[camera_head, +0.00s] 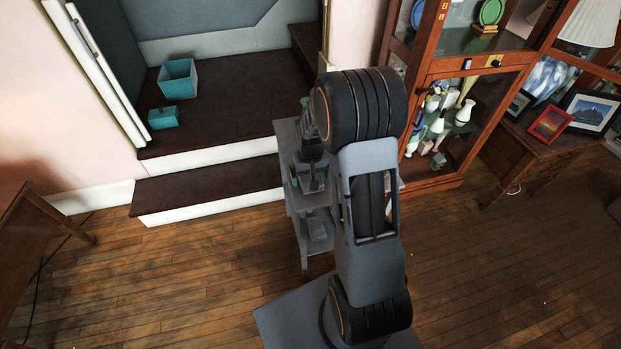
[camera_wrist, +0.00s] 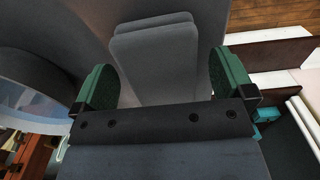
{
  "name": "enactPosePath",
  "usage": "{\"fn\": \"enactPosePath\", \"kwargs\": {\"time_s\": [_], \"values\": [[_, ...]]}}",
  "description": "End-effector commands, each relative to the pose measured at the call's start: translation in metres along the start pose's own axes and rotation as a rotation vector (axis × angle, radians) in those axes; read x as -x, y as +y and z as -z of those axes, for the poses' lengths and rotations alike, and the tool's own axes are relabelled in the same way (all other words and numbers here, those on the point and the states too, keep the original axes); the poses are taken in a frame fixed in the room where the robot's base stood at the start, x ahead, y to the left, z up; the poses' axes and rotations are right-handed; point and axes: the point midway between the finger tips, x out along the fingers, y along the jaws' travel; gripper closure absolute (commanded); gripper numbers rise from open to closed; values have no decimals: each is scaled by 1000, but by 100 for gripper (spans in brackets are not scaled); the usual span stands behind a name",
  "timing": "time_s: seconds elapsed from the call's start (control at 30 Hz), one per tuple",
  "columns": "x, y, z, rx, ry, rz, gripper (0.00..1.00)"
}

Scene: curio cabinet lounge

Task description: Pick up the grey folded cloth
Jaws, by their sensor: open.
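The grey folded cloth (camera_wrist: 157,45) shows in the wrist view as a flat, layered rectangle with rounded corners. It lies on a dark grey surface, with its near part in the space between my fingers. My gripper (camera_wrist: 163,78) is open, with one green fingertip on each side of the cloth and a visible gap to each. Whether the fingers are level with the cloth or above it, I cannot tell. In the head view my gripper (camera_head: 312,178) is over the small grey stand (camera_head: 287,150), and I cannot make out the cloth there.
A glass-fronted wooden cabinet (camera_head: 408,150) with vases stands right of the stand. Left and behind are dark carpeted steps (camera_head: 225,110) with a teal open box (camera_head: 178,80) and a small teal box (camera_head: 163,117). A side table (camera_head: 545,150) holds framed pictures. Wooden floor is clear in front.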

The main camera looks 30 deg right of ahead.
Motion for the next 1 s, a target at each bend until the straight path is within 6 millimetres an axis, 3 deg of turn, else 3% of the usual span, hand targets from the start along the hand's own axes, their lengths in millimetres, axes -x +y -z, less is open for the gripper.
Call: {"fn": "enactPosePath", "kwargs": {"time_s": [0.1, 0.4, 0.93, 1.0], "values": [[-9, 0, 0, 0, -2, 0, 0], [-11, 0, 0, 0, 0, 0, 1], [-11, 0, 0, 0, 0, 0, 52], [-11, 0, 0, 0, 0, 0, 52]]}}
